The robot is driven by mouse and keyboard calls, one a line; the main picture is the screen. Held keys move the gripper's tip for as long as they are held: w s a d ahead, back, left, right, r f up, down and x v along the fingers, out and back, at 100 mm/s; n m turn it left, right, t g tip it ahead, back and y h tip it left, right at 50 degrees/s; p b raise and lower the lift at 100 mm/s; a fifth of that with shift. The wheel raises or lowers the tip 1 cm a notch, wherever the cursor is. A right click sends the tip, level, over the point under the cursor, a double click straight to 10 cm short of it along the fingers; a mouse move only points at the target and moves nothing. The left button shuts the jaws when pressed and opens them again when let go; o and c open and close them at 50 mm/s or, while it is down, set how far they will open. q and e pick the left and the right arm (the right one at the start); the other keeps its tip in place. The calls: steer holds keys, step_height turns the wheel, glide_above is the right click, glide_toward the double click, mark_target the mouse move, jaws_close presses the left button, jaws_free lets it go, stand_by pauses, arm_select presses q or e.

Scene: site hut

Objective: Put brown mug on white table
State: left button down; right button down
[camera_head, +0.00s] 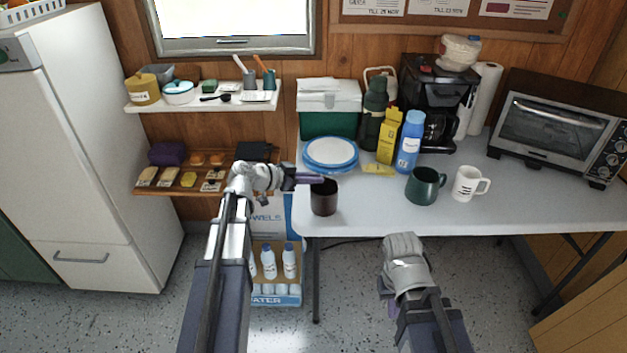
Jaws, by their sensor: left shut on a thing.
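The brown mug (324,199) is at the front left corner of the white table (480,215), upright. My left gripper (316,179) reaches in from the left and is shut on the mug at its rim. I cannot tell whether the mug's base touches the table top or is slightly above it. My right gripper (388,290) hangs low in front of the table, away from the things on it; its fingers are mostly hidden behind its wrist.
A green mug (424,187) and a white mug (467,184) stand to the right. A blue bottle (409,142), coffee maker (436,95) and toaster oven (552,125) stand further back. The table's front middle is clear.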

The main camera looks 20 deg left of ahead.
arm_select(q)
steer(key=c, duration=1)
jaws_free()
steer(key=shift+o, duration=0.2)
steer(key=shift+s+a+r, duration=0.1)
steer(key=shift+s+r, duration=0.05)
steer(key=p+v, duration=0.5)
steer(key=v, duration=0.5)
steer(key=s+d+f+n+g+y, duration=0.1)
steer(key=s+d+f+g, duration=0.3)
steer(key=d, duration=0.4)
steer(key=s+d+f+g+y, duration=0.1)
steer(key=s+d+f+g, duration=0.25)
steer(key=d, duration=0.35)
steer(key=s+d+f+n+g+y, duration=0.1)
steer(key=s+d+f+n+y, duration=0.1)
steer(key=s, duration=0.4)
steer(key=s+d+f+n+g+y, duration=0.1)
steer(key=s+d+f+y, duration=0.2)
steer(key=s+d+y, duration=0.2)
steer(key=shift+s+n+y, duration=0.4)
steer(key=shift+s+y, duration=0.05)
steer(key=shift+y, duration=0.25)
